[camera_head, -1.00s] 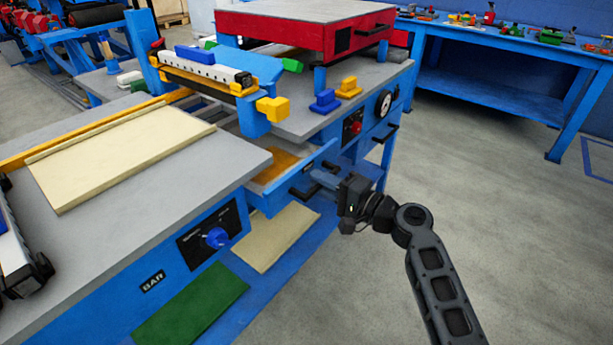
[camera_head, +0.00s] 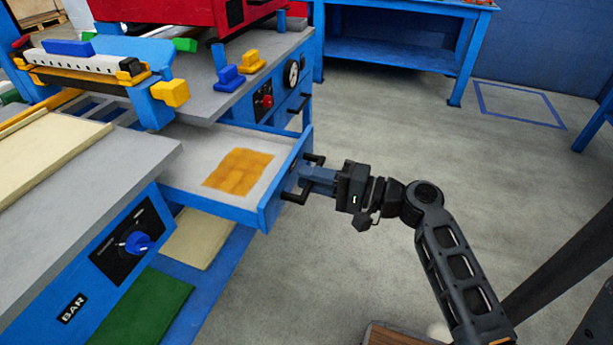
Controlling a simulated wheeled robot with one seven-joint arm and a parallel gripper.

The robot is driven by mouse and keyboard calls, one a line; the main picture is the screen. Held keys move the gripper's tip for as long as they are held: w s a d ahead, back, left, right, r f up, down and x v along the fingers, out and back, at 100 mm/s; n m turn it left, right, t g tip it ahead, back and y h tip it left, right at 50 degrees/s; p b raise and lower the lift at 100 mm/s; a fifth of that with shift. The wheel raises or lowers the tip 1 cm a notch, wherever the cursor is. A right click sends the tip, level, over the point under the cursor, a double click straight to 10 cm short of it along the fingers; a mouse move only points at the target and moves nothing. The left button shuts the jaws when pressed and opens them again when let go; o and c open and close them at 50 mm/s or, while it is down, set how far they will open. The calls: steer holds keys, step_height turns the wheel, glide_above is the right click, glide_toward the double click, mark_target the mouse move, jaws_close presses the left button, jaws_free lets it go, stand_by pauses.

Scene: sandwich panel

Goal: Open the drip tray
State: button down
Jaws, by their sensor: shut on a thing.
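The drip tray (camera_head: 203,166) is a blue-sided drawer with a pale bottom and an orange-brown patch inside. It stands pulled out from between the two grey worktops of the blue bench. Its black handle (camera_head: 296,195) is on the blue front at the right. My gripper (camera_head: 306,180) is at that front, shut on the handle, with my arm reaching in from the lower right. The fingertips are small and partly hidden by the handle.
A blue knob (camera_head: 138,242) sits on the bench side at left. A green sheet (camera_head: 142,308) and a cream sheet (camera_head: 198,238) lie on the lower shelf. A red box (camera_head: 180,12) stands on the bench. Grey floor (camera_head: 420,150) to the right is clear.

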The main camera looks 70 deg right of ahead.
steer(key=c, duration=1.1)
jaws_free()
steer(key=shift+c, duration=0.2)
steer(key=s, duration=0.7)
steer(key=shift+s+d, duration=0.15)
steer(key=shift+s, duration=0.25)
steer(key=shift+f, duration=0.1)
steer(key=s+a+f+n+g+h+p, duration=0.25)
steer(key=a+f+n+g, duration=0.35)
steer(key=a, duration=0.5)
steer(key=s+a+r+n+t+y+p, duration=0.1)
steer(key=s+a+r+n+p, duration=0.1)
steer(key=a+r+n, duration=0.3)
steer(key=s+a+r+n+t+y+p, duration=0.1)
steer(key=s+a+r+n, duration=0.3)
steer(key=r, duration=0.7)
steer(key=a+n+p, duration=0.1)
steer(key=a+n, duration=0.1)
steer(key=a, duration=0.1)
steer(key=shift+a+n+t, duration=0.3)
steer(key=shift+a+t, duration=0.1)
